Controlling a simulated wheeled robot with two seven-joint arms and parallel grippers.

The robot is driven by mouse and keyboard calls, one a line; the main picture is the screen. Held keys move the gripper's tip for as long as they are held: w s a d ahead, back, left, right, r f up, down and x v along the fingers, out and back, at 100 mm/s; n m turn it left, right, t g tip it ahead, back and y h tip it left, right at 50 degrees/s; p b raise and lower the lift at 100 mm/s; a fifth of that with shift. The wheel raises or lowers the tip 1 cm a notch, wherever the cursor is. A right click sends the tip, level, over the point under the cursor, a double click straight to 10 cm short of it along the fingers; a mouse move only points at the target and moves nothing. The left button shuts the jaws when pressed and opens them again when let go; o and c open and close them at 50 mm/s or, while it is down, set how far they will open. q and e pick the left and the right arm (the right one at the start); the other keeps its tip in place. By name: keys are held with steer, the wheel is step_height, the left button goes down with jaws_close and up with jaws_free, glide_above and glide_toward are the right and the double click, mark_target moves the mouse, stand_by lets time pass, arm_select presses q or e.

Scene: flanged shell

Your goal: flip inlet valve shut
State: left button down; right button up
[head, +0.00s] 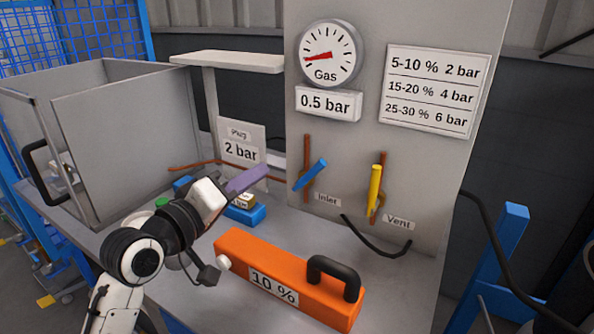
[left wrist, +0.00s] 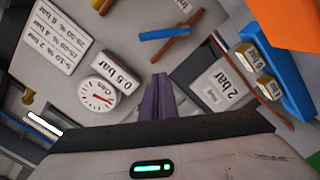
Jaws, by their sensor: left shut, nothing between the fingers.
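The inlet valve's blue handle (head: 310,175) sits on a vertical brown pipe above the "Inlet" label (head: 327,199) and is tilted off the pipe's line. It also shows in the left wrist view (left wrist: 163,33), crossing the pipe at an angle. The yellow vent handle (head: 375,188) lies nearly along its own pipe to the right. My left gripper (head: 262,174) is shut and empty, its purple fingers apart from the blue handle, to its left. The fingers also show in the left wrist view (left wrist: 158,80). My right gripper is not in view.
A gas gauge (head: 330,54) with a "0.5 bar" sign (head: 328,104) and a pressure chart (head: 431,90) are on the panel. An orange "10 %" case (head: 235,249) with a black handle lies on the bench. A blue tray (head: 246,216) and "2 bar" sign (head: 240,150) stand near my gripper.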

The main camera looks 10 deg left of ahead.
mark_target(311, 174)
arm_select(q)
steer(key=w+d+f, duration=0.2)
steer(key=w+d, duration=0.5)
steer(key=shift+w+f, duration=0.35)
steer(key=shift+w, duration=0.05)
steer(key=shift+d+m+p, duration=0.1)
steer(key=shift+m+p, duration=0.2)
steer(key=shift+p, duration=0.1)
